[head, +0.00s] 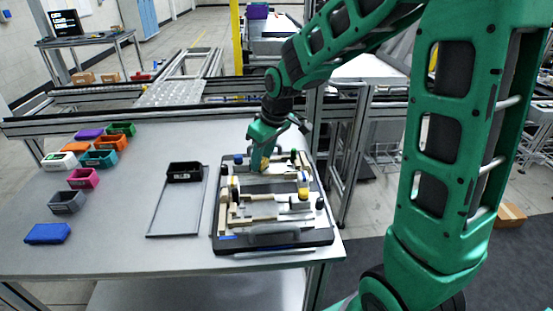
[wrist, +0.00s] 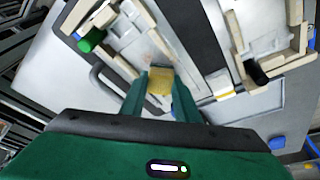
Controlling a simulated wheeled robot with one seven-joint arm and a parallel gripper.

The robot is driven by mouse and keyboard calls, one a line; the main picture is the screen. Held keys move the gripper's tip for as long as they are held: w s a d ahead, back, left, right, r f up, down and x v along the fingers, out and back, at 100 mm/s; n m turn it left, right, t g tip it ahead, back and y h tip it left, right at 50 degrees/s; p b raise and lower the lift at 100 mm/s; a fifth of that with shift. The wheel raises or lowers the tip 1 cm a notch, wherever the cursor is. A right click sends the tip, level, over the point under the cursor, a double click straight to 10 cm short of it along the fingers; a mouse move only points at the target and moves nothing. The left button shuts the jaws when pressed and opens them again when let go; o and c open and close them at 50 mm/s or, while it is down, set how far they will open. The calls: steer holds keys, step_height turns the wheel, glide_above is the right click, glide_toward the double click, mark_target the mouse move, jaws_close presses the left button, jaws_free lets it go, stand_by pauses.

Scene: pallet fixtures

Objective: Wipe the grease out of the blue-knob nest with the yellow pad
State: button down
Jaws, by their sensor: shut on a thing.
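My gripper (head: 264,158) is over the back part of the fixture pallet (head: 273,241). It is shut on the yellow pad (wrist: 160,84), which shows between the fingertips (wrist: 160,76) in the wrist view. The blue knob (head: 238,158) stands at the pallet's back left, to the left of my gripper. In the wrist view a blue knob (wrist: 277,143) is at the lower right, apart from the pad. I cannot tell whether the pad touches the surface below it. I cannot make out the grease for certain.
A green knob (wrist: 90,40) stands at the left in the wrist view. A yellow knob (head: 303,193) and pale blocks rise from the pallet. Left of it lie a grey tray (head: 176,222) with a black bin (head: 185,172), and several coloured bins. The table's front left is mostly clear.

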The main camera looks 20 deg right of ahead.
steer(key=shift+w+d+f, duration=0.2)
steer(key=shift+f, duration=0.05)
steer(key=shift+w+d+r, duration=0.1)
steer(key=shift+w+r, duration=0.1)
steer(key=shift+w, duration=0.05)
steer(key=shift+d+r, duration=0.1)
steer(key=shift+r, duration=0.8)
steer(key=shift+w+a+v, duration=0.1)
steer(key=shift+a+v, duration=0.05)
steer(key=shift+v, duration=0.8)
steer(key=shift+w+a+v, duration=0.1)
steer(key=shift+v, duration=0.9)
steer(key=shift+a+r, duration=0.1)
steer(key=shift+r, duration=1.4)
steer(key=shift+s, duration=0.1)
